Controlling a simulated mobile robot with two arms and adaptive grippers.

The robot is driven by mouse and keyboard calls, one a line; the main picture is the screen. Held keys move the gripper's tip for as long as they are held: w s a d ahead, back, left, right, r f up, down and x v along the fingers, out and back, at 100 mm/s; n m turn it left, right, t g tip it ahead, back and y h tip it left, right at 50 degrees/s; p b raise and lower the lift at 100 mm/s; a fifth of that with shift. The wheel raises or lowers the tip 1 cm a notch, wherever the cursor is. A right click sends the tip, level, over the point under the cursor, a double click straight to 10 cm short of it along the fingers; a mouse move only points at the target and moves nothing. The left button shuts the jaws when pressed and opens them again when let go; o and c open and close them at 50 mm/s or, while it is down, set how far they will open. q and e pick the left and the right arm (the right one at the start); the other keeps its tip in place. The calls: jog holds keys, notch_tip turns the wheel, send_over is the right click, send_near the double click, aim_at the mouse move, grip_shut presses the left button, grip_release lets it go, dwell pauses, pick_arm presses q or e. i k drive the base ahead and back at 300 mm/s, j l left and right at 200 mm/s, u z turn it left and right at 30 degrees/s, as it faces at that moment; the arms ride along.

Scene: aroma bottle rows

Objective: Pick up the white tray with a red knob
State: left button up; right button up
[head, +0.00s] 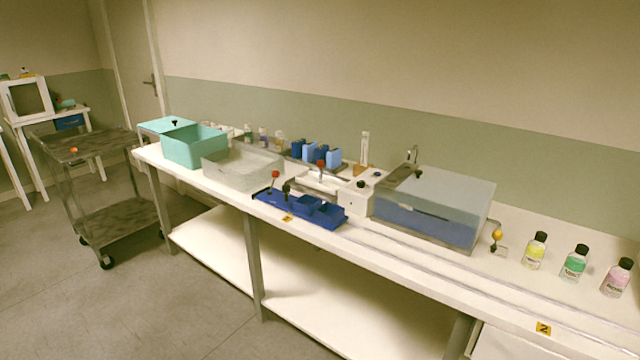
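A white tray (310,180) lies on the long bench near its middle, with a red knob (321,163) showing above it. A blue tray (268,197) lies just in front of it and partly hides its front side. A second red ball knob (275,174) stands on a stalk at the blue tray's left end. A white device (357,193) with a dark knob is close to the white tray's right. Neither of my grippers shows in the head view.
On the white bench (400,243) are a clear bin (243,168), a teal box (194,146), several blue blocks (310,152) and a lidded blue bin (430,206). Three bottles (535,250) stand at right. A metal cart (115,215) stands left. Floor in front is clear.

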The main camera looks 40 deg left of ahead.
aim_at(321, 182)
jog(key=j+z, duration=0.35)
jog(key=z, duration=0.15)
jog(key=j+z, duration=0.5)
jog(key=k+j+z, duration=0.1)
jog(key=j, duration=0.35)
jog(key=k+j+z, duration=0.15)
jog(key=j, duration=0.3)
jog(key=k+j+z, duration=0.1)
jog(key=k+j, duration=0.2)
jog(key=j, duration=0.15)
jog(key=k+j+z, duration=0.1)
jog(key=j, duration=0.3)
jog(key=k+j+z, duration=0.15)
jog(key=k+j, duration=0.2)
